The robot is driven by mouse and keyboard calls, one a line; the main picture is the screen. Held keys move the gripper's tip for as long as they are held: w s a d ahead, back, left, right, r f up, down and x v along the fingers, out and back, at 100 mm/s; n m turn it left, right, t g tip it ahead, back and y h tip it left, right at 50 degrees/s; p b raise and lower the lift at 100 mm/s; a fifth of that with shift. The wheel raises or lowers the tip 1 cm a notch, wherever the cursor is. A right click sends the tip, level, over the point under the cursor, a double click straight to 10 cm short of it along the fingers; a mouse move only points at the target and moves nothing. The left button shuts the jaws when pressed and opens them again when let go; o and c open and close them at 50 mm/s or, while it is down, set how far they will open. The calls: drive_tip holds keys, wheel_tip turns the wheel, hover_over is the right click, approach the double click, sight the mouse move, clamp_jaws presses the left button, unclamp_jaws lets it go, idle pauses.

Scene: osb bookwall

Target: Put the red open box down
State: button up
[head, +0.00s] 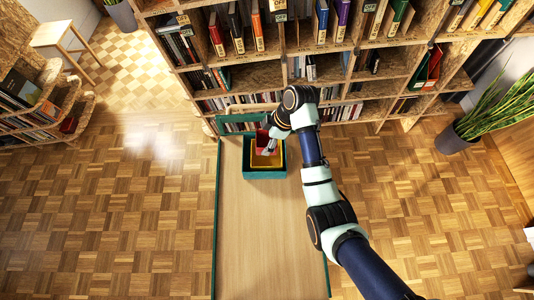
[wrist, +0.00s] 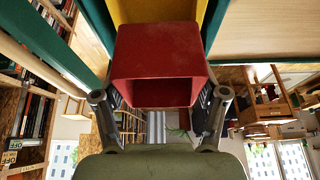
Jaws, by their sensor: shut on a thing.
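The red open box (head: 262,137) is held by my gripper (head: 269,146) over or inside the top of a yellow box (head: 263,161), which sits within a teal box (head: 265,175). In the wrist view the red box (wrist: 160,50) fills the middle, its open side facing the camera. The fingers of my gripper (wrist: 160,98) stand at its left and right sides. Yellow (wrist: 130,8) shows behind it. Whether the red box touches the yellow one, I cannot tell.
The boxes are at the far end of a long wooden table (head: 260,240) with teal edges; its near part is bare. A bookshelf (head: 385,60) stands behind. A potted plant (head: 456,138) is at the right and a stool (head: 55,38) at the upper left.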

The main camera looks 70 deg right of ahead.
wheel_tip(320, 180, down, 9)
drive_tip(key=shift+r+b, duration=0.15)
drive_tip(key=shift+b, duration=0.65)
drive_tip(key=shift+f+b, duration=0.3)
drive_tip(key=shift+f, duration=0.3)
drive_tip(key=o, duration=0.8)
drive_tip(key=shift+c, duration=0.2)
drive_tip(key=shift+r, duration=0.3)
drive_tip(key=p+v, duration=0.3)
drive_tip(key=v, duration=0.9)
drive_tip(key=shift+r, duration=0.3)
